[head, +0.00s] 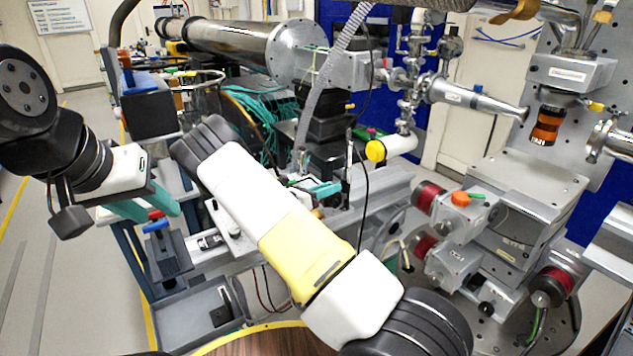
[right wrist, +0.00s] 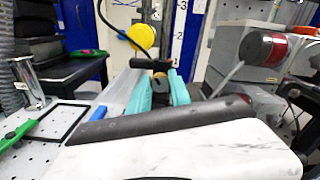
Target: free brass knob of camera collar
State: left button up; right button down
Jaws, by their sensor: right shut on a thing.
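The brass knob (right wrist: 160,76) shows as a small brass-coloured spot between the teal fingertips in the right wrist view. A dark bar-like part (right wrist: 152,64), perhaps the camera collar, lies just above and beyond it. My right gripper (right wrist: 160,88) is shut on the knob, with one finger on each side. In the head view my right gripper (head: 322,190) is at the rail in the middle, and my own arm hides part of it; I cannot make out the knob there. My left gripper (head: 146,204) is open and empty at the left, well apart from the collar.
A yellow round cap (head: 376,151) on a white cylinder is close behind the right gripper. Motor stages with red rings (head: 428,197) stand to the right. A long steel tube (head: 232,42) runs across the back. A grey tray (head: 200,305) lies below; floor is free at far left.

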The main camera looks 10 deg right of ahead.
jog(key=c, duration=1.2)
grip_release()
jog(key=shift+v, duration=3.9)
